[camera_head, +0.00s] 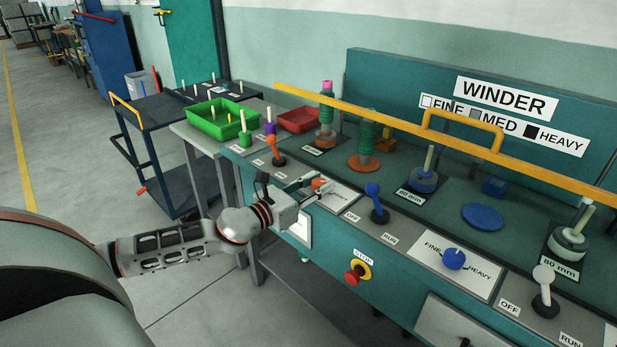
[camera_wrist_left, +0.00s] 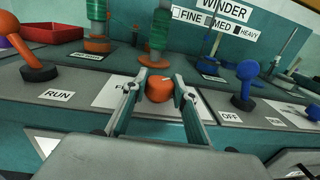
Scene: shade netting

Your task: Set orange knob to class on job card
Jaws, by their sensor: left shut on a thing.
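The orange knob (camera_head: 319,184) sits on a white scale plate on the bench's sloping front panel. My left gripper (camera_head: 312,188) is at the knob, shut on it. In the wrist view the orange knob (camera_wrist_left: 160,88) is between the two fingers of the left gripper (camera_wrist_left: 160,94), with a small pale mark on its top. The scale lettering beside it is mostly covered by the fingers. A white card (camera_head: 300,229) is on the bench front below the gripper, partly hidden by it; I cannot read it. My right gripper is not in view.
An orange lever (camera_head: 275,150) and a blue lever (camera_head: 377,198) stand on either side of the knob. A blue knob (camera_head: 454,259), white lever (camera_head: 543,284) and red stop button (camera_head: 355,273) lie to the right. A yellow rail (camera_head: 400,123) crosses above the bench.

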